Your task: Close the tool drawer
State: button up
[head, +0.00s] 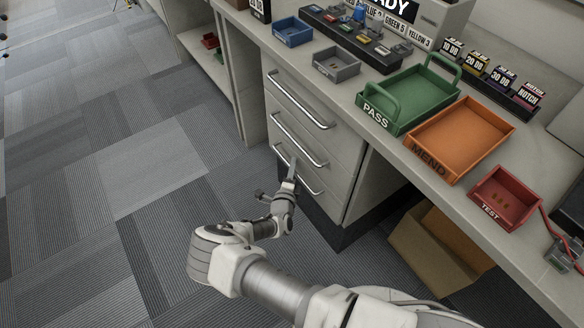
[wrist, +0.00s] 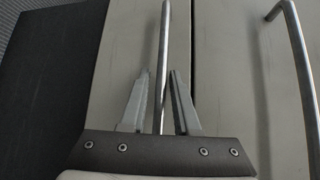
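A grey cabinet under the bench has three drawers with bar handles: a top drawer (head: 283,83), a middle drawer (head: 318,140) and a bottom drawer (head: 317,194). No label shows which is the tool drawer. None stands clearly out; a small gap at the bottom one cannot be judged. My gripper (head: 291,168) is at the bottom drawer's handle (head: 312,186). In the wrist view, the fingers of my gripper (wrist: 161,75) stand apart on either side of a handle bar (wrist: 164,40), with a gap visible. A second handle (wrist: 297,50) is to the right.
The bench top holds a green PASS tray (head: 421,98), an orange MEND tray (head: 482,130), a red TEST tray (head: 509,190) and small bins. A cardboard box (head: 436,248) stands on the floor right of the cabinet. The carpet (head: 130,170) to the left is clear.

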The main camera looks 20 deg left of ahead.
jog(key=s+r+p, duration=0.1)
jog(key=s+p, duration=0.1)
jog(key=s, duration=0.6)
jog(key=s+d+r+p, duration=0.1)
jog(key=s+p, duration=0.2)
jog(key=s, duration=0.6)
jog(key=shift+d+r, duration=0.25)
jog(key=shift+s, duration=0.1)
